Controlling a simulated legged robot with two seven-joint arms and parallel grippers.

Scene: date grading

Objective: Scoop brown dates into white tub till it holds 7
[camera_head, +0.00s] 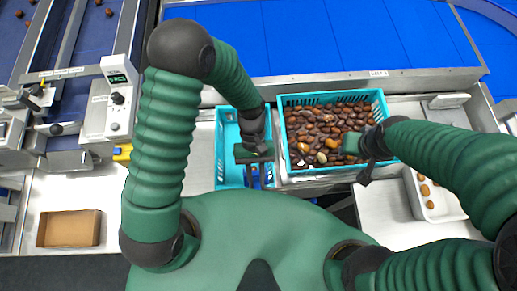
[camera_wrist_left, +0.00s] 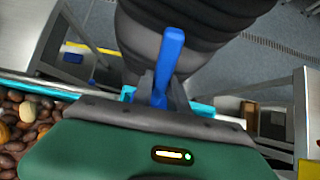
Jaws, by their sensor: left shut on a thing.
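A teal crate (camera_head: 380,108) full of mostly dark brown dates (camera_head: 318,128), with a few orange and pale ones, stands at centre right; dates (camera_wrist_left: 22,125) also show in the left wrist view. My left gripper (camera_head: 254,158) is over a narrow teal tray (camera_head: 227,140), shut on a blue handle (camera_wrist_left: 168,65), seemingly the scoop's. Blue parts (camera_head: 257,180) show below the gripper; the scoop's bowl is not clear. My right gripper (camera_head: 362,160) is over the crate's right side; its jaws are unclear. A white tub (camera_head: 448,211) with a few brown dates stands at right, partly behind my right arm.
A brown box (camera_head: 68,228) stands at the left on the pale bench. A control unit (camera_head: 118,100) and conveyor lanes with dates lie at upper left. A blue belt (camera_head: 300,35) runs behind the crate. Bare bench (camera_head: 385,215) lies left of the tub.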

